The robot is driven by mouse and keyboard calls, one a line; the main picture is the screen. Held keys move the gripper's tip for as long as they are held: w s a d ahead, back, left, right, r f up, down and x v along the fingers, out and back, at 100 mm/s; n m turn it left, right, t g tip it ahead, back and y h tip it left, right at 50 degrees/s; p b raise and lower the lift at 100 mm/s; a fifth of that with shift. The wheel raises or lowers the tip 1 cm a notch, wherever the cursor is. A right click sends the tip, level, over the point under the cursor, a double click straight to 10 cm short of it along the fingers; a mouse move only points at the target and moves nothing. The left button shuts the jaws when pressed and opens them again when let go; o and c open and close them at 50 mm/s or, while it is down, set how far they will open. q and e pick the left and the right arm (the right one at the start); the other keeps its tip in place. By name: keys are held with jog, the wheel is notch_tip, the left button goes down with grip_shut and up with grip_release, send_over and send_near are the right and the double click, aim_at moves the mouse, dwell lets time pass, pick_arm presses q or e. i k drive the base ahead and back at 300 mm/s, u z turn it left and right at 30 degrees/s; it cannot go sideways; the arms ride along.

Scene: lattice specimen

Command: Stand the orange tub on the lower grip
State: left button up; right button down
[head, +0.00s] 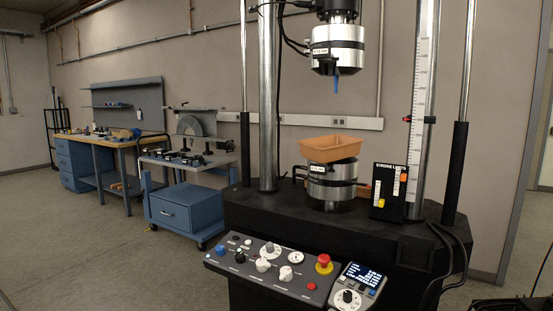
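The orange tub (330,148) sits on top of the lower grip (331,186), a silver and black cylinder on the machine's black base. The tub looks roughly level, with its open side up, and it overhangs the grip on the left. The upper grip (338,50) hangs well above it with a blue tip pointing down. Neither of my grippers shows in the head view.
A control panel (270,262) with knobs and a red stop button fronts the machine. A stroke limits box (388,192) stands right of the lower grip. Columns rise on both sides. A blue cart (183,210) and a workbench (100,143) stand at left.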

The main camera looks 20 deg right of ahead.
aim_at(330, 148)
jog(key=u, duration=1.4)
jog(key=i, duration=0.35)
jog(key=z, duration=0.7)
jog(key=i, duration=1.45)
jog(key=z, duration=1.6)
jog(key=i, duration=0.55)
jog(key=z, duration=0.45)
